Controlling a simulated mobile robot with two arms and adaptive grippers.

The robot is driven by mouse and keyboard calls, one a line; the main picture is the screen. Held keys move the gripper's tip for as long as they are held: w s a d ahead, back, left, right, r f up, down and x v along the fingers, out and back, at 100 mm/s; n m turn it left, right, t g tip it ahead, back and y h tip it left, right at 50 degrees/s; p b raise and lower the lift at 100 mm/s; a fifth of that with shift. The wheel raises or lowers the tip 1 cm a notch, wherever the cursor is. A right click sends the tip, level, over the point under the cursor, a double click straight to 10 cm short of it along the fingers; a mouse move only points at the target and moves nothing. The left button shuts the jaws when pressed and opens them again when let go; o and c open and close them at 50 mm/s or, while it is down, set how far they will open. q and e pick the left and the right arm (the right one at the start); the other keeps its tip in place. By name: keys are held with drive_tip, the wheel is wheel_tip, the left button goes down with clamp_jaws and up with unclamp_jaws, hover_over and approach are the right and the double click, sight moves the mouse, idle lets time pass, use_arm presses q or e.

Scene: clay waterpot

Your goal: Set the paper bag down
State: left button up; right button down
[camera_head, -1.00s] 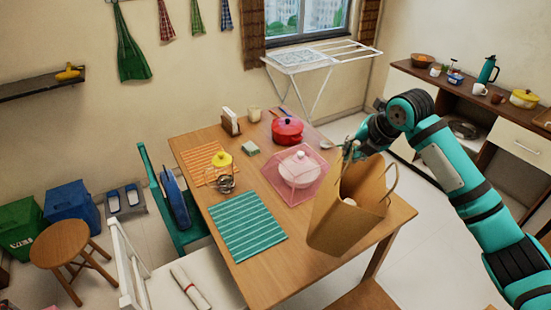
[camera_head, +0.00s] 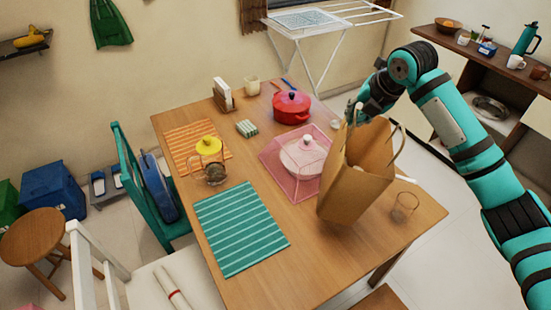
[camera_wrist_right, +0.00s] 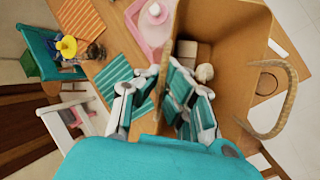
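The brown paper bag (camera_head: 352,180) is upright and slightly tilted over the right part of the wooden table (camera_head: 290,270). Its base appears at or very near the tabletop; I cannot tell whether it touches. My right gripper (camera_head: 357,112) is at the bag's upper rim, on the far-left side. In the right wrist view the gripper's fingers (camera_wrist_right: 161,76) straddle the bag's wall (camera_wrist_right: 240,60), one side inside the bag, with the tips close together on it. Some pale items (camera_wrist_right: 204,72) lie inside the bag. My left gripper is not in view.
A clear glass (camera_head: 403,207) stands close to the bag's right. A pink tray (camera_head: 275,160) with a pale pink lidded pot (camera_head: 302,157) is close to its left. A red pot (camera_head: 291,108) is farther back. The table's front middle is clear.

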drive_tip(key=s+a+f+n+g+b, duration=0.1)
drive_tip(key=s+a+f+n+b, duration=0.2)
drive_tip(key=s, duration=0.5)
drive_tip(key=s+a+n+g+b, duration=0.1)
drive_tip(key=s+a+n+b, duration=0.25)
drive_tip(key=s, duration=0.55)
drive_tip(key=s+a+f+n+b, duration=0.25)
drive_tip(key=s+b, duration=0.25)
drive_tip(key=s, duration=0.3)
use_arm(q)
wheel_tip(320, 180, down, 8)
drive_tip(key=p, duration=0.4)
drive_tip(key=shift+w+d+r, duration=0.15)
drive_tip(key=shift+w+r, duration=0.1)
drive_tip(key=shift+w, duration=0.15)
use_arm(e)
drive_tip(key=w+d+f, duration=0.1)
drive_tip(key=w+f, duration=0.1)
drive_tip(key=w, duration=0.5)
drive_tip(key=w+d+f, duration=0.2)
drive_tip(key=w, duration=0.6)
drive_tip(key=shift+w+f+y, duration=0.15)
drive_tip(key=shift+f+y, duration=0.1)
drive_tip(key=shift+y, duration=0.15)
drive_tip(key=c, duration=1.5)
unclamp_jaws()
